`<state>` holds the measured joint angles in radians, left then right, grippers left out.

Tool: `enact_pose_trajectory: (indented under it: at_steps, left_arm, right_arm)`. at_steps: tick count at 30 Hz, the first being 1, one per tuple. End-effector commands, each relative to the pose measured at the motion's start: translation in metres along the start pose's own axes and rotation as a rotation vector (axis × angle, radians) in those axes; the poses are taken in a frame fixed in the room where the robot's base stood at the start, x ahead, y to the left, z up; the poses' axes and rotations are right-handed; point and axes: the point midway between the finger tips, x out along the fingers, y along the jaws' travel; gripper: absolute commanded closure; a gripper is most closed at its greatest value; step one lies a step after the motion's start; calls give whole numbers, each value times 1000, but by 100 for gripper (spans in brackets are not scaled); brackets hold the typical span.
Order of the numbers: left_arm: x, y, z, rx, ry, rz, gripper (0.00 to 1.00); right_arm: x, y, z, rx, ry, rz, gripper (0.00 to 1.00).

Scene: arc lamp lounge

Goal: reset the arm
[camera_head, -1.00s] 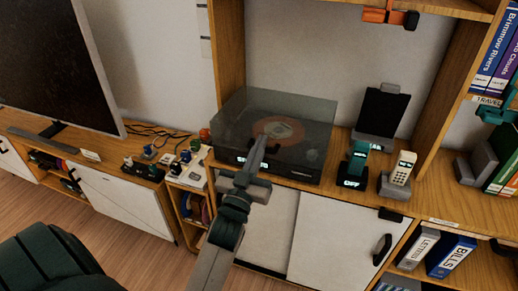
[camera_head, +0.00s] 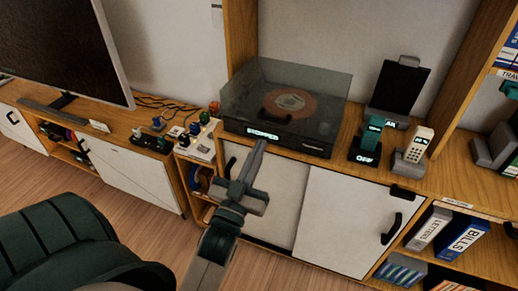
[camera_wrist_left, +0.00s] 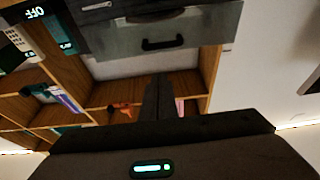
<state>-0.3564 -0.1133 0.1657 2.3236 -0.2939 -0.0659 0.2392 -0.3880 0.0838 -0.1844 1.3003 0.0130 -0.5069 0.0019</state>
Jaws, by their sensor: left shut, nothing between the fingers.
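My left arm rises from the bottom of the head view. Its grey gripper (camera_head: 260,146) is shut and empty, with its tip appearing just below the display of the record player (camera_head: 312,142). Whether the tip touches anything cannot be told. In the left wrist view, the dark closed fingers (camera_wrist_left: 160,85) point toward the shelving, with nothing between them. My right gripper is not seen.
The record player has a smoky clear lid and reads "STOPPED". A phone (camera_head: 413,145), a teal device reading "OFF" (camera_head: 366,142) and a dark tablet (camera_head: 399,90) stand right of it. White sliding doors (camera_head: 343,222) are below. Open floor (camera_head: 170,236) lies left of the arm.

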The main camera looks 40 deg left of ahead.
Motion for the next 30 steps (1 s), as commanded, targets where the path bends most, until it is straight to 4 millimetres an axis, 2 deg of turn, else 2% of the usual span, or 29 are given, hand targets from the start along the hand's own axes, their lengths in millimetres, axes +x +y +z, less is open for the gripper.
enact_pose_trajectory:
  at_steps: [11,14,17,20,23,26,30]
  left_arm:
    - [0,0,1,0,-2,1,100]
    - [0,3,10,-2,-19,6,100]
    - [-1,8,30,-5,-60,18,100]
    - [-4,18,65,-9,-132,41,100]
    - [-14,32,112,-12,-230,72,100]
    - [-31,48,168,-11,-349,110,100]
    - [-69,68,246,-2,-524,167,100]
  right_arm:
    - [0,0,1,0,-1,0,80]
    - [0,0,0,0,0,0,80]
    - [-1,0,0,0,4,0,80]
    - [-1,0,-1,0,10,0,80]
    - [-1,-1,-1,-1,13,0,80]
    - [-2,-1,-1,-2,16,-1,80]
    - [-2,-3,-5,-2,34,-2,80]
